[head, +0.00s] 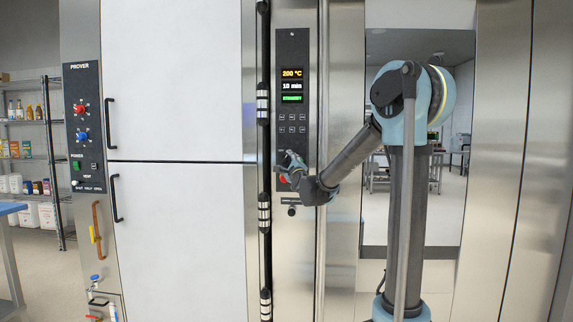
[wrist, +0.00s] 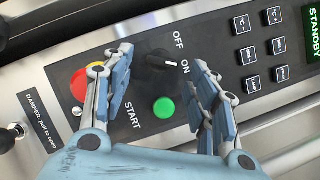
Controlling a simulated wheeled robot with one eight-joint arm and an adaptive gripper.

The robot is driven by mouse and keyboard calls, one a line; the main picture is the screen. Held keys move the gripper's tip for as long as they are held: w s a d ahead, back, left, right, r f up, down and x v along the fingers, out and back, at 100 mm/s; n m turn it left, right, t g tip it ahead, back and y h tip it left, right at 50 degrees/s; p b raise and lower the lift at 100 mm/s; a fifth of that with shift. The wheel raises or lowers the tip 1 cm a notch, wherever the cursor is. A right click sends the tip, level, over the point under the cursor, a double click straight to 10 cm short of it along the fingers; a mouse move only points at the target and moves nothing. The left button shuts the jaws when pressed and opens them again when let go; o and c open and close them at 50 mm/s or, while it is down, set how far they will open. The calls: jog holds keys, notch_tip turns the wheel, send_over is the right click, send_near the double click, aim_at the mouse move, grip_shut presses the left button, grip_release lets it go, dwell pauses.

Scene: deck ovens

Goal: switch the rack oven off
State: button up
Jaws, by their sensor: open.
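The rack oven's black control panel (head: 292,60) is upright in the middle of the head view. Its display (head: 292,85) reads 200 °C, 10 min and a green STANDBY. In the wrist view, a black rotary knob (wrist: 155,58) sits beside the labels OFF and ON; its pale mark appears to point towards ON. My gripper (head: 290,160) is at the panel's lower part. In the wrist view my gripper (wrist: 160,60) is open and empty, its fingers on either side of the knob. Contact cannot be told. The gripper hides the knob in the head view.
A green START button (wrist: 164,107) lies between the fingers, near the knob. A red stop button (wrist: 78,82) on yellow is partly behind the left finger. Black keys (wrist: 248,55) are to the right. A vertical steel bar (head: 322,90) runs beside the panel.

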aim_at(286, 160)
jog(key=shift+x, duration=1.8)
jog(key=c, duration=1.1)
